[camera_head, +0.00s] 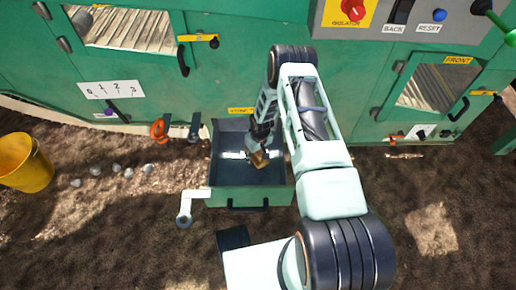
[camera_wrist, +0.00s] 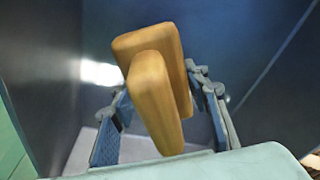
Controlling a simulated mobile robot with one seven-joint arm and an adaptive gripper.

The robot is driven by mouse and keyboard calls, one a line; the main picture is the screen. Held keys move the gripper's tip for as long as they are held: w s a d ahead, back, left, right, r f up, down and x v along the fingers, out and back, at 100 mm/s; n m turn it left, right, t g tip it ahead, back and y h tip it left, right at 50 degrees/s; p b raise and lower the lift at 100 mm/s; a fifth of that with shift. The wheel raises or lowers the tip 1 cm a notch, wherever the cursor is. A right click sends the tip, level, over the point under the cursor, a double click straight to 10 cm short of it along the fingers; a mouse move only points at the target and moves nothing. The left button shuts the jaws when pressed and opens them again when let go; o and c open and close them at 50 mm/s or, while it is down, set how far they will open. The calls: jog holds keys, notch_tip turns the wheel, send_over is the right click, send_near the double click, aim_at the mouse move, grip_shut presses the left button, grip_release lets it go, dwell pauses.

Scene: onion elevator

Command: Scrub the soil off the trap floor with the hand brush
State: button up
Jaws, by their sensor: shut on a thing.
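The hand brush, with a wooden body, shows in the head view (camera_head: 260,159) and large in the wrist view (camera_wrist: 155,88). My gripper (camera_head: 260,148) is shut on it and points down inside the open trap. In the wrist view the fingers of my gripper (camera_wrist: 165,125) stand on either side of the wood. The bristles are hidden behind the wood. The trap (camera_head: 246,201) is a green-fronted drawer with a dark inside. Its floor (camera_head: 228,176) looks dark with a bright glare patch. I cannot tell where soil lies on it, or whether the brush touches it.
Dark trap walls (camera_wrist: 40,60) rise close around my gripper. The green machine (camera_head: 230,70) stands behind. A yellow bucket (camera_head: 26,163) and several pale lumps (camera_head: 116,168) are on the ground at left.

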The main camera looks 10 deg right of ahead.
aim_at(257, 154)
jog(key=shift+r+p, duration=0.85)
jog(key=shift+r, duration=1.55)
jog(key=shift+w, duration=0.1)
